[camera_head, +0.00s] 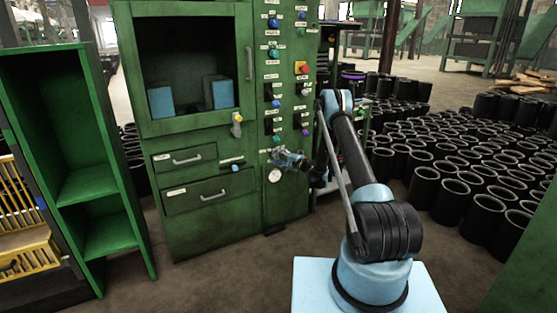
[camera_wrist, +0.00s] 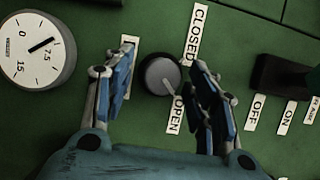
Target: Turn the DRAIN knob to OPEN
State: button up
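The DRAIN knob (camera_wrist: 158,72) is a round dark grey knob on the green panel, in the middle of the wrist view. A pale pointer mark on it points down and right, towards the upper end of the OPEN label (camera_wrist: 174,114). The CLOSED label (camera_wrist: 196,35) is above and right of the knob. Another label (camera_wrist: 129,68) at its left is mostly hidden by a finger. My gripper (camera_wrist: 163,58) is open, with one blue finger on each side of the knob and visible gaps. In the head view my gripper (camera_head: 289,158) is at the cabinet's lower panel and hides the knob.
A white gauge (camera_wrist: 36,46) is left of the knob. A dark switch (camera_wrist: 285,75) with OFF and ON labels is to the right. The green cabinet (camera_head: 215,232) has drawers left of the panel. A green shelf (camera_head: 88,185) stands further left; many black sleeves (camera_head: 425,184) stand on the right.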

jog(key=v, duration=1.2)
jog(key=shift+f, duration=0.15)
